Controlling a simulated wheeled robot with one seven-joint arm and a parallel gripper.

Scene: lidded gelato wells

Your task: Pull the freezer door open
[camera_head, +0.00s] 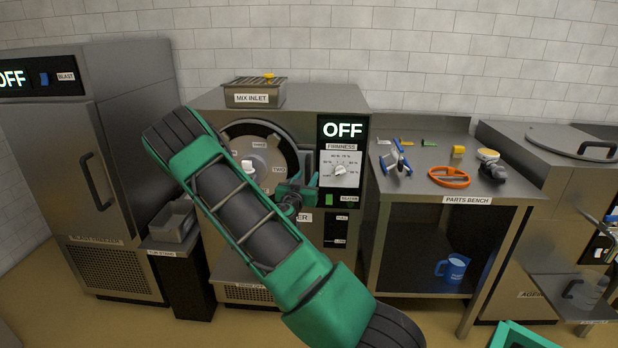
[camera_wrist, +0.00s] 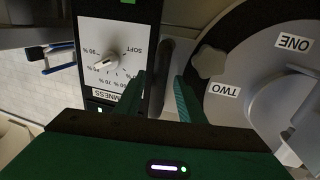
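The middle machine has a round dark-rimmed door (camera_head: 258,150), which also shows in the wrist view (camera_wrist: 225,50) with the labels ONE and TWO. It looks shut. The machine's name label is partly hidden by my arm. My gripper (camera_head: 300,195) is at the machine's front, between the round door and the FIRMNESS dial panel (camera_head: 340,165). In the wrist view my gripper (camera_wrist: 160,82) is open, with a dark grey upright bar (camera_wrist: 178,55) between and beyond its fingers. I cannot tell whether they touch it. A tall steel cabinet (camera_head: 60,150) labelled BLAST stands at left, its door shut.
The machine's display reads OFF. A MIX INLET box (camera_head: 254,95) sits on top. The parts bench (camera_head: 410,200) at right holds an orange ring (camera_head: 449,178) and several small parts. A blue mug (camera_head: 453,267) is on its lower shelf. A small side stand (camera_head: 172,245) is at left.

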